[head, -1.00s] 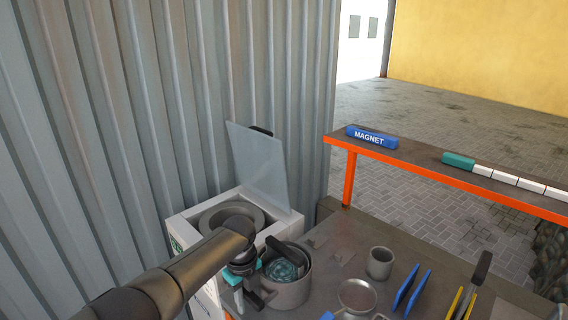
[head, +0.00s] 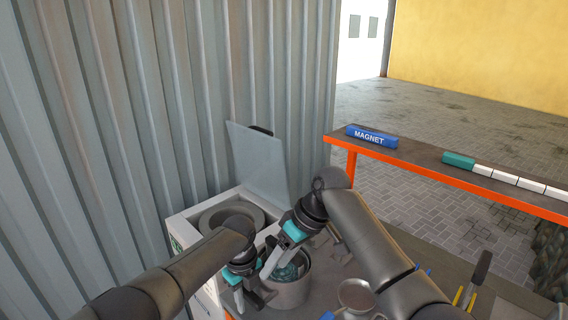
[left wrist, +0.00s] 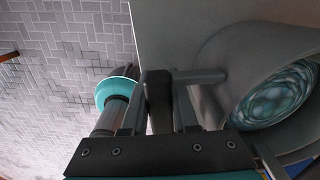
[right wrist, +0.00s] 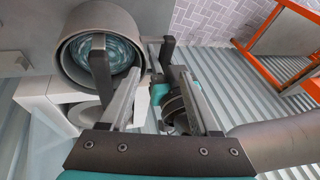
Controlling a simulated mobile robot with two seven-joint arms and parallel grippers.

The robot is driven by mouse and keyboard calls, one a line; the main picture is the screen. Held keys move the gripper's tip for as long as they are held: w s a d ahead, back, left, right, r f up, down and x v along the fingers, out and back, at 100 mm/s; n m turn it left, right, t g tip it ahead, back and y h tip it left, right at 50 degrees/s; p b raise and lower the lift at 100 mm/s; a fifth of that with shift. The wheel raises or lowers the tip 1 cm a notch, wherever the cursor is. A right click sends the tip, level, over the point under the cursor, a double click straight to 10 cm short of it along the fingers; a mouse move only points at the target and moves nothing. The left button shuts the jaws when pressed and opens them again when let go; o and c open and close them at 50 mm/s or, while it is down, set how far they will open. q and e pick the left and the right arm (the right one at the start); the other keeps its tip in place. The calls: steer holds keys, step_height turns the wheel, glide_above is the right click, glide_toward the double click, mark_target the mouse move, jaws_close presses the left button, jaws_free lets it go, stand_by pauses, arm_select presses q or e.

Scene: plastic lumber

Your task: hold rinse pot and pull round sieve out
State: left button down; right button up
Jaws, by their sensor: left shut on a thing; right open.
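The rinse pot (head: 290,294) is a grey round pot on the bench, partly hidden by my arms. The round sieve (head: 287,272) sits inside it, its teal mesh-like inside showing; it also shows in the right wrist view (right wrist: 118,55). My left gripper (head: 248,290) is shut on the pot's handle at the pot's left side. The dark grip lies between its fingers in the left wrist view (left wrist: 158,100). My right gripper (right wrist: 134,62) is open and empty over the pot. One finger is in front of the sieve opening, the other outside the rim. I cannot tell whether it touches the sieve.
A white machine (head: 178,226) with a raised lid (head: 257,165) stands behind the pot, against the corrugated wall. A small dish (head: 356,294) and tools (head: 478,275) lie to the right on the bench. A rail (head: 430,170) with a blue magnet bar (head: 371,136) is farther back.

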steer(key=w+d+r+t, duration=0.1)
steer(key=w+d+r+t+h, duration=0.1)
steer(key=w, duration=0.1)
steer(key=w+d+r, duration=0.1)
steer(key=r, duration=0.1)
steer(key=shift+w+d+m+t+h, duration=0.1)
steer(key=shift+w+m+t+h, duration=0.2)
steer(key=shift+w+t, duration=0.1)
steer(key=shift+w+d, duration=0.15)
steer(key=shift+w, duration=0.2)
steer(key=shift+w+x, duration=0.2)
steer(key=shift+x, duration=5.65)
steer(key=shift+d, duration=0.2)
jaws_close()
